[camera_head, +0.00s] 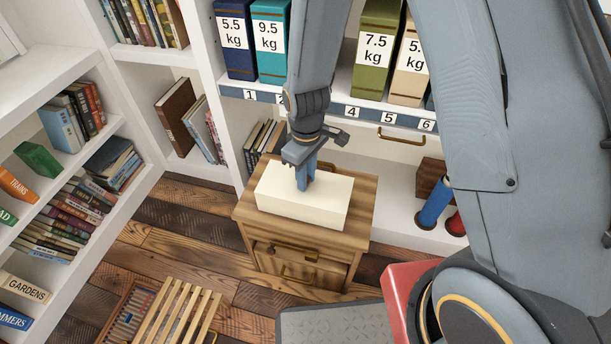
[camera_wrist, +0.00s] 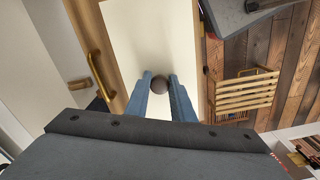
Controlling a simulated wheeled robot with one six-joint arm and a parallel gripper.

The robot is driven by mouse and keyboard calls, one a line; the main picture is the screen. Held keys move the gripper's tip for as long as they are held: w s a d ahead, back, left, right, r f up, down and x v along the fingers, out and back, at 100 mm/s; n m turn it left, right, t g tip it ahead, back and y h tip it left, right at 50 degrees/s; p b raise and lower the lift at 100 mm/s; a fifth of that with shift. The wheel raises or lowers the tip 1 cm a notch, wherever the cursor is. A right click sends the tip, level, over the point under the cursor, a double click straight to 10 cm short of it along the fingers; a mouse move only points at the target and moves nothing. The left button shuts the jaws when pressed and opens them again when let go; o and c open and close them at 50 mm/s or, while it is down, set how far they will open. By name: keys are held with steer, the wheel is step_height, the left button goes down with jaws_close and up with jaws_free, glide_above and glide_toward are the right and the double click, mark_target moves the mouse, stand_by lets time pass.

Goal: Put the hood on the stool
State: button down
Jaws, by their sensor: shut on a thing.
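The hood (camera_head: 322,203) is a cream, box-shaped cover with a round dark knob (camera_wrist: 158,84) on top. It is over the top of a small wooden drawer cabinet (camera_head: 362,190); I cannot tell whether it rests there or is slightly raised. My gripper (camera_head: 305,184) points down at its middle, with the blue fingers shut on the knob. In the wrist view the fingers (camera_wrist: 160,79) stand on either side of the knob. The stool (camera_head: 178,312), with a pale slatted wooden top, stands on the floor at the lower left; it also shows in the wrist view (camera_wrist: 245,93). Its top looks bare.
A striped item (camera_head: 127,314) lies beside or under the stool. Bookshelves (camera_head: 85,165) line the left; a shelf with weight-labelled binders (camera_head: 378,50) stands behind. A blue cylinder (camera_head: 435,205) sits at right. Plank floor (camera_head: 200,250) is open between cabinet and stool.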

steer(key=c, duration=1.4)
jaws_free()
steer(key=shift+c, duration=0.2)
steer(key=shift+r, duration=0.1)
step_height(320, 180, up, 7)
steer(key=shift+f+p, duration=0.1)
steer(key=shift+p, duration=0.35)
steer(key=shift+d+r, duration=0.1)
steer(key=shift+r, duration=0.55)
steer(key=s+d+r+m+p, duration=0.5)
steer(key=s+d+r+p, duration=0.1)
steer(key=r, duration=0.5)
steer(key=s+d+r+m+p, duration=0.5)
steer(key=s+d+r, duration=0.3)
steer(key=r, duration=0.4)
steer(key=shift+s+d+p, duration=0.2)
steer(key=shift+s+p, duration=0.15)
steer(key=shift+s, duration=0.25)
